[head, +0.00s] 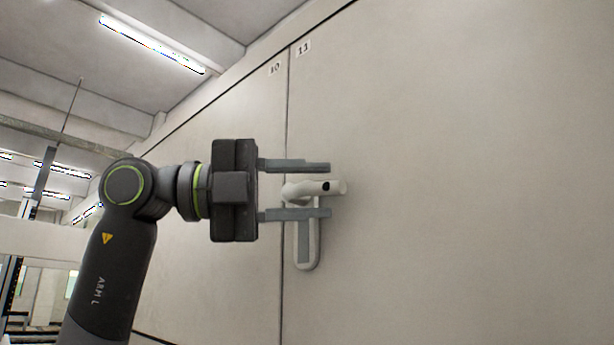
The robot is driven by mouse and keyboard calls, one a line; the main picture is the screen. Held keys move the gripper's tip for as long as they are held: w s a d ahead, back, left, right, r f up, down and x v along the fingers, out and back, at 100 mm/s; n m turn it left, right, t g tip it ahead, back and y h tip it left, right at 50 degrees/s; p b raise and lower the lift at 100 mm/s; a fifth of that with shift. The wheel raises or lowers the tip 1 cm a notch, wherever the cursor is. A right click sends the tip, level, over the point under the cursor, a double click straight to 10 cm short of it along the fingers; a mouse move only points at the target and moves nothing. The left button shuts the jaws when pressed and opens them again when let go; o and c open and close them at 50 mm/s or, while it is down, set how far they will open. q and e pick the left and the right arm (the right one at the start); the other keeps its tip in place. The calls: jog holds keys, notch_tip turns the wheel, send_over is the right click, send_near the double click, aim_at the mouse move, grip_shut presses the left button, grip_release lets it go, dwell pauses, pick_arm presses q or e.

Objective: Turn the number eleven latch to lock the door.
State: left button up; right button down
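The latch (335,188) is a pale handle on a plate (307,262) at the left edge of the door marked 11 (460,180). Its lever points to the right, roughly level, with a dark spot near its end. My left gripper (330,190) is open, with one finger above the lever and the other below it. Gaps show between the fingers and the lever, and I cannot tell whether either touches it. The lower finger covers part of the plate. My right gripper is not in view.
The door marked 10 (220,270) is to the left, with a narrow vertical seam between the two doors. Both door faces look flat and clear. Ceiling lights (150,43) and beams are at the upper left.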

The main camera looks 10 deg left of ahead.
pick_arm(q)
jog(key=shift+d, duration=0.45)
jog(key=shift+a, duration=0.1)
grip_shut()
jog(key=shift+f+m, duration=0.15)
jog(key=shift+m, duration=0.15)
jog(key=m+y, duration=0.1)
jog(key=f+m+y, duration=0.1)
jog(key=shift+w+a+y, duration=0.1)
jog(key=shift+a+y, duration=0.1)
jog(key=shift+y, duration=0.2)
jog(key=shift+w+a+f+m+y, duration=0.1)
jog(key=shift+a+f+m+y, duration=0.1)
jog(key=shift+m+y, duration=0.3)
jog(key=shift+w+a+f+m+y, duration=0.1)
jog(key=shift+f+m+y, duration=0.1)
jog(key=shift+m+y, duration=0.25)
grip_release()
jog(key=shift+w+f, duration=0.1)
